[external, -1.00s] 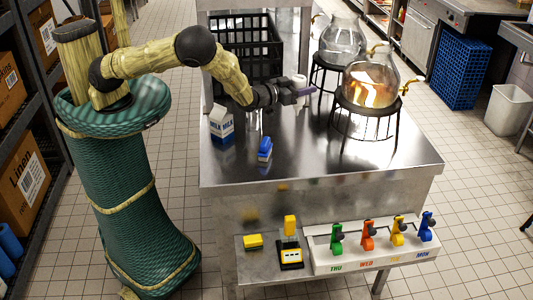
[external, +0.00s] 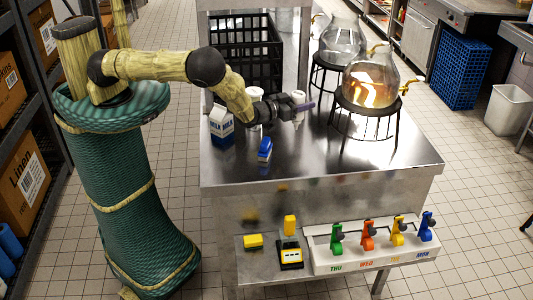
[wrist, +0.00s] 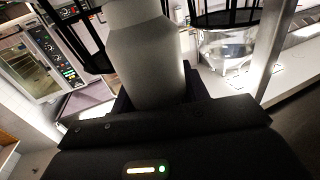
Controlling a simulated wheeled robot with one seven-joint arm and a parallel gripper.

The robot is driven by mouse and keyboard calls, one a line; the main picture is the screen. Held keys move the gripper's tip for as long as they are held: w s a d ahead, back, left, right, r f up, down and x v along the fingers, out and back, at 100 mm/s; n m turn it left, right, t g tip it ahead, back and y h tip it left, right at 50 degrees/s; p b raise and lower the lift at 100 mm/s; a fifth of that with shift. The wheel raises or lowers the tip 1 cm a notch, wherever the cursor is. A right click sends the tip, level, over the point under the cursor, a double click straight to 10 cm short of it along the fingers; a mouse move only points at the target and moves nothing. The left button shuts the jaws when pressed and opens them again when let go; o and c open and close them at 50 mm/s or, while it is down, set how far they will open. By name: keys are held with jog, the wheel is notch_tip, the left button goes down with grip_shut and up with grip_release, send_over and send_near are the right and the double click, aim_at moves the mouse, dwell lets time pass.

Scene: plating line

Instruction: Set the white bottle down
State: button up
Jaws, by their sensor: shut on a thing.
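The white bottle (wrist: 146,65) fills the upper middle of the wrist view, between the jaws of my gripper (wrist: 155,100). In the external view my gripper (external: 302,107) is shut on the bottle (external: 298,97), over the steel counter (external: 300,165), left of the front glass dispenser. The bottle looks about upright there. The fingers hide its middle, and I cannot tell whether its base touches the counter.
A milk carton (external: 221,125) and a blue object (external: 265,150) stand left of my gripper. Another white item (external: 256,93) is partly hidden behind my arm. A black crate (external: 243,50) is behind. Glass dispensers (external: 371,80) stand on wire stands at right.

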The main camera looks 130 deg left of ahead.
aim_at(302, 113)
jog(key=shift+f+p, duration=0.7)
jog(key=shift+f, duration=1.35)
jog(key=shift+f, duration=0.2)
jog(key=o, duration=0.7)
jog(key=shift+o, duration=0.2)
jog(key=shift+d+r, duration=0.1)
jog(key=shift+r, duration=0.05)
jog(key=b+v, duration=0.5)
jog(key=v, duration=0.7)
